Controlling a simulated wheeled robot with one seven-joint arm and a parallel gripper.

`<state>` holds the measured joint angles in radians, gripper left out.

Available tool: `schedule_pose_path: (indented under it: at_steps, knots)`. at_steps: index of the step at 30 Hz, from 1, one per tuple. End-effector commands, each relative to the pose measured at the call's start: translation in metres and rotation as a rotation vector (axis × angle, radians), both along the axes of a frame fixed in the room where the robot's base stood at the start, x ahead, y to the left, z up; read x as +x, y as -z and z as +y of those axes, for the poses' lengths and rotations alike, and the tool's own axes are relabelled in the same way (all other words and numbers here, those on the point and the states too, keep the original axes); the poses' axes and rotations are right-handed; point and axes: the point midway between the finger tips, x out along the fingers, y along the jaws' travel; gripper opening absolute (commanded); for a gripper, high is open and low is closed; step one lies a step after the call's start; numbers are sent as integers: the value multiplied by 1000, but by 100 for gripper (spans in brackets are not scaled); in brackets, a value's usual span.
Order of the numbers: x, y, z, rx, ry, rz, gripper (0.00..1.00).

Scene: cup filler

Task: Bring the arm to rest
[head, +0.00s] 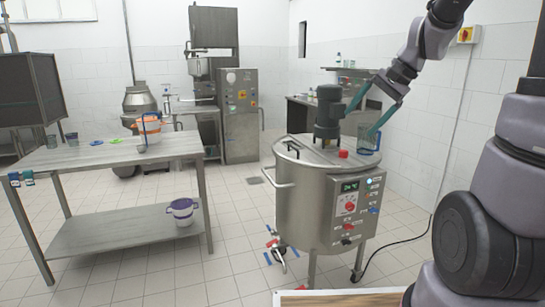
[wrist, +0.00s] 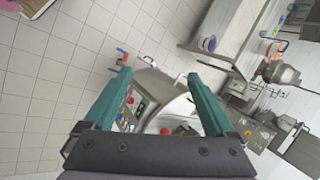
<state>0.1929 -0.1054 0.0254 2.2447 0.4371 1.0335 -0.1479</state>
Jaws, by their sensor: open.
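My gripper (head: 358,126) is in the right half of the head view, at the end of my raised arm. Its two teal fingers point down toward the steel vat (head: 312,200) and are spread apart. In the wrist view my gripper (wrist: 159,75) is open with nothing between the fingertips. The vat shows beyond the fingers there, with its red knob (wrist: 165,131) in view. A clear bluish jug (head: 369,149) shows by the right side of the vat's lid, partly behind a finger. I cannot tell whether the finger touches it.
A steel table (head: 110,153) at the left bears an orange-and-blue container (head: 149,131) and small cups. A white and purple bucket (head: 182,211) stands on its lower shelf. The vat has a protruding handle and valve (head: 278,252). Tiled floor between table and vat is clear.

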Motion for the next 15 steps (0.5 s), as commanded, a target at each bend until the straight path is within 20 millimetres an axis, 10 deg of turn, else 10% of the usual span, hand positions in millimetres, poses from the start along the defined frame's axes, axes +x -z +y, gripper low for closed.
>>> schedule_pose_path:
  at_steps: [15]
  knots:
    - [-143,-60,-6,-408,-185,-355,90]
